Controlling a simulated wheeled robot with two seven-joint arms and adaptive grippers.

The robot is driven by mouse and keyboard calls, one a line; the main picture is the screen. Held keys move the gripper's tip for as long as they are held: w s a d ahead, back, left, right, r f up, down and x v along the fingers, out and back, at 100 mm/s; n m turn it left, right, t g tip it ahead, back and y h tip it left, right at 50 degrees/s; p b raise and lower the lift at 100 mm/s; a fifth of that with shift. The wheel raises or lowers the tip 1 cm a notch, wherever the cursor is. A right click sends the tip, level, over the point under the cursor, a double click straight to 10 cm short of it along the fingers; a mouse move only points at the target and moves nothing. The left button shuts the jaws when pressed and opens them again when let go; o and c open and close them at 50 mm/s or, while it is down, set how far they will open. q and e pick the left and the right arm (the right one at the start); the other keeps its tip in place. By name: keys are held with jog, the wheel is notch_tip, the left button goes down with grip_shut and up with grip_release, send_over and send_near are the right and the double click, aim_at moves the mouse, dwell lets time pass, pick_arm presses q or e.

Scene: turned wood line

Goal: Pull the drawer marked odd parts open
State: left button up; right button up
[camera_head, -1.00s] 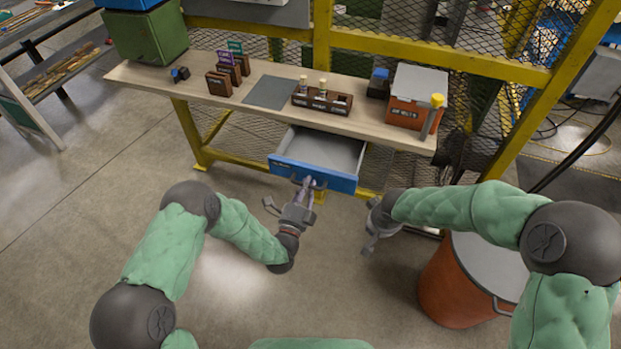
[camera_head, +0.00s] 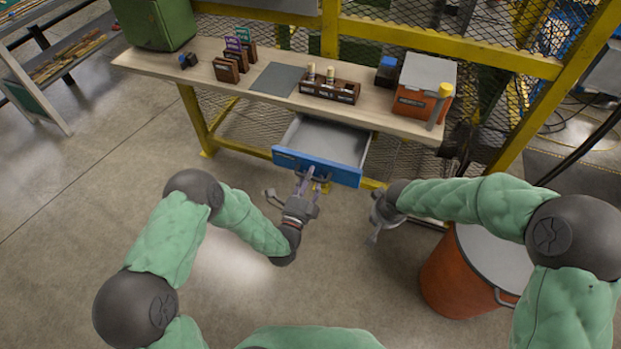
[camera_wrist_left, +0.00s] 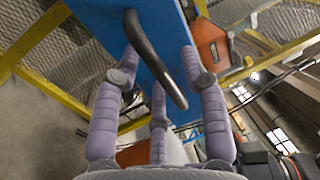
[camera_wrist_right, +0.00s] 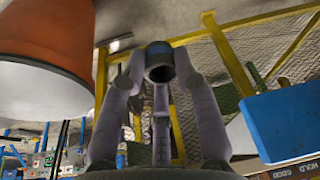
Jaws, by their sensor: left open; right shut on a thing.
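The blue-fronted drawer (camera_head: 345,175) under the workbench stands pulled out, and its grey inside looks empty. Small lettering on the left of its front is too small to read. My left gripper (camera_head: 310,180) is open at the drawer front. In the left wrist view, its spread fingers (camera_wrist_left: 158,85) stand around the dark curved handle (camera_wrist_left: 153,50) on the blue front. My right gripper (camera_head: 378,215) is right of the drawer, apart from it. In the right wrist view, its fingers are shut on a dark grey hollow cylindrical thing (camera_wrist_right: 159,62); I cannot tell what it is.
The workbench (camera_head: 215,50) carries dark marked blocks (camera_head: 228,70), a grey mat (camera_head: 274,80), a brown rack (camera_head: 330,90) and an orange box (camera_head: 415,92). An orange drum (camera_head: 455,275) stands close by my right arm. The floor left of the drawer is clear.

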pick_arm(q)
jog(key=v, duration=1.2)
jog(key=shift+f, duration=0.1)
